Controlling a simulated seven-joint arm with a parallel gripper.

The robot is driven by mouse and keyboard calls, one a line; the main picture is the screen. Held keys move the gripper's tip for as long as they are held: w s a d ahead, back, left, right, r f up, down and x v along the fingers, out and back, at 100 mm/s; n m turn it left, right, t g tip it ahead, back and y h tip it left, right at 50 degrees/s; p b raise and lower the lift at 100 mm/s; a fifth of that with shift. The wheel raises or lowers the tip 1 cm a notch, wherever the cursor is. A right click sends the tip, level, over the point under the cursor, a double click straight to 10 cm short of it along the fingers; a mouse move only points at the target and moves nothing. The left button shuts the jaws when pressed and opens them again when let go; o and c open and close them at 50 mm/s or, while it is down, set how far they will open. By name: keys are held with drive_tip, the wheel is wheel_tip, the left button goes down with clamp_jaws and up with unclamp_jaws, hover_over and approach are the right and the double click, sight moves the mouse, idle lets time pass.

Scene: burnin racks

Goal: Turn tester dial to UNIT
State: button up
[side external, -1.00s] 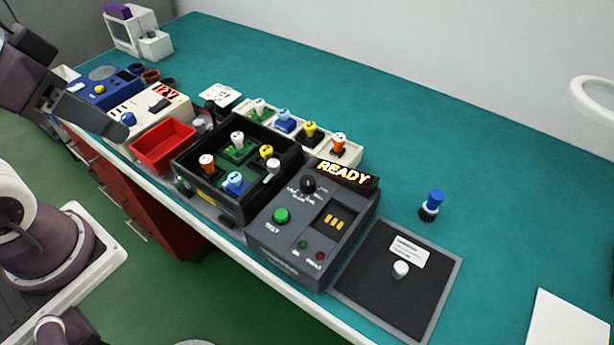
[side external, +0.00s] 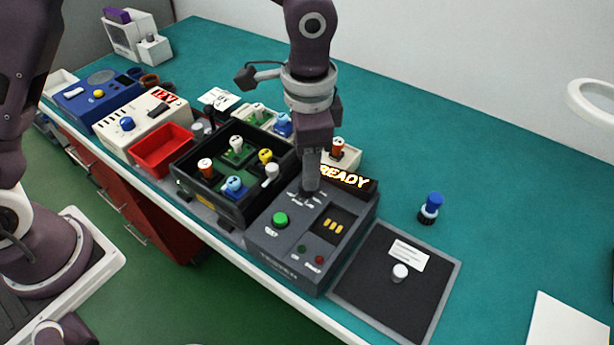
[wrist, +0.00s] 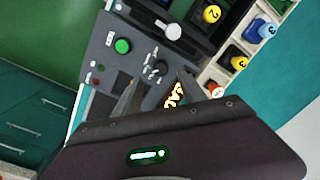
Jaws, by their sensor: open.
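The tester (side external: 262,243) is a dark grey box with a lit READY display (side external: 345,177), a green button (side external: 281,220) and a gold-contact socket (side external: 333,224). My gripper (side external: 309,190) points down over the dial's spot and hides the dial in the side view. In the wrist view, the black dial (wrist: 155,70) with white markings around it lies just beyond my open fingers (wrist: 153,90). Which marking it points to is too small to read. I cannot tell whether the fingers touch it. The green button also shows in the wrist view (wrist: 123,46).
A black tray (side external: 215,212) with several coloured-knob pieces adjoins the tester's left. A cream rack (side external: 352,156) stands behind. A dark mat (side external: 375,295) with a white-topped piece lies right. A blue-topped piece (side external: 431,206) stands on the teal bench, with free room around it.

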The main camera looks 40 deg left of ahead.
wheel_tip(320, 180, down, 5)
drive_tip(key=shift+a+r, duration=0.1)
clamp_jaws()
drive_tip(key=shift+m, duration=0.3)
drive_tip(key=m, duration=0.3)
drive_tip(key=shift+m, duration=0.3)
drive_tip(key=m, duration=0.3)
drive_tip(key=shift+m, duration=0.3)
drive_tip(key=m, duration=0.4)
drive_tip(key=shift+a+m+h, duration=0.1)
drive_tip(key=shift+m+h, duration=0.2)
drive_tip(key=shift+r+m, duration=0.1)
drive_tip(key=shift+m, duration=1.6)
